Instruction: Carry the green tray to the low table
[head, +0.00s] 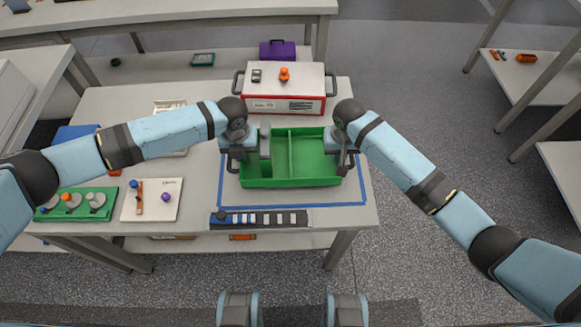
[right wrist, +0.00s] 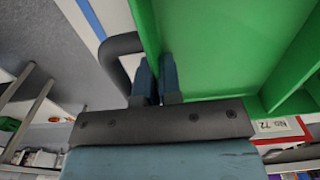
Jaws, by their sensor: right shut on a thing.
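The green tray (head: 315,157), open-topped with a divider, is over a blue-outlined area (head: 340,204) of the workbench; I cannot tell whether it touches the bench. No contents show inside it. My right gripper (head: 345,165) is at its right side, shut on the tray. In the right wrist view, the fingers (right wrist: 157,78) are at the green tray wall (right wrist: 215,45), beside a dark curved handle (right wrist: 118,45). My left gripper (head: 240,158) is at the tray's left side; its fingertips are too unclear to read. Which table is the low one is unclear.
A red-and-white box (head: 290,88) stands close behind the tray. A dark strip with several cells (head: 260,219) lies in front. A white board (head: 152,199) and a green holder (head: 75,204) are at left. Clear floor (head: 420,90) lies right of the bench, before grey racks.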

